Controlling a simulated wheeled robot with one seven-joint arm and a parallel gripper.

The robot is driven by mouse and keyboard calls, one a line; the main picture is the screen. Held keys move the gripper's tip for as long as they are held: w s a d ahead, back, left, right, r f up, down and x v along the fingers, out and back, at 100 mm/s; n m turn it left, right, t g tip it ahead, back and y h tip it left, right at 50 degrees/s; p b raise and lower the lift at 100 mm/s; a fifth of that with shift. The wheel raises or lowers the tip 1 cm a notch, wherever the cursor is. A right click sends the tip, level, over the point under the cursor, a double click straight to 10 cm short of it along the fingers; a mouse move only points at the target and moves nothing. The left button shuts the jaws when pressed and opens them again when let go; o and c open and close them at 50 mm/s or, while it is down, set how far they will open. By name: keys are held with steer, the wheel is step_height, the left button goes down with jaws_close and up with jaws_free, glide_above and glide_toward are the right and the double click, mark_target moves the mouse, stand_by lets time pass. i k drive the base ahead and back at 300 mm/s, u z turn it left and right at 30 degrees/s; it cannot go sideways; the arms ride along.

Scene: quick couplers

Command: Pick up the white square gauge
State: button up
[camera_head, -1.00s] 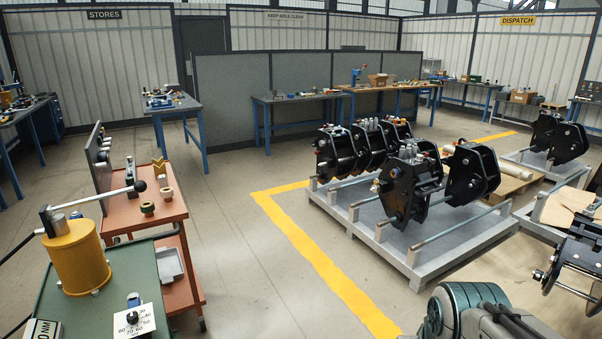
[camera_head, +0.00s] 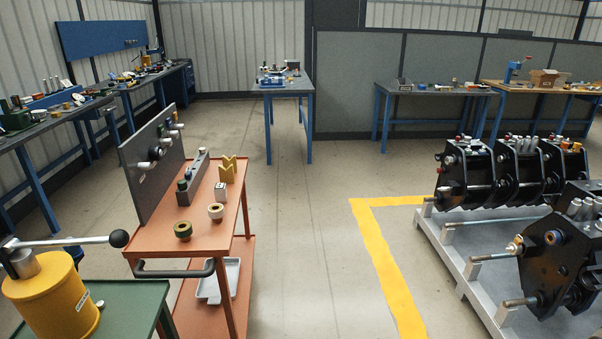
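The white square plate with a black knob and numbers, which lay on the green bench in the earlier frame, is outside the picture now. Only the right part of the green bench (camera_head: 130,301) shows, at the lower left. My gripper is not in view.
A yellow cylinder with a lever (camera_head: 55,305) stands on the green bench. Rings and a yellow V-shaped block (camera_head: 228,168) are on the cart. A grey rack (camera_head: 470,262) holds black couplers at right. Floor between cart and yellow line (camera_head: 385,262) is clear.

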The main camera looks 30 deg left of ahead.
mark_target(220, 188)
steer(key=u, duration=0.3)
steer(key=i, duration=1.75)
steer(key=u, duration=1.3)
steer(key=i, duration=1.55)
steer(key=u, duration=0.95)
steer(key=i, duration=0.7)
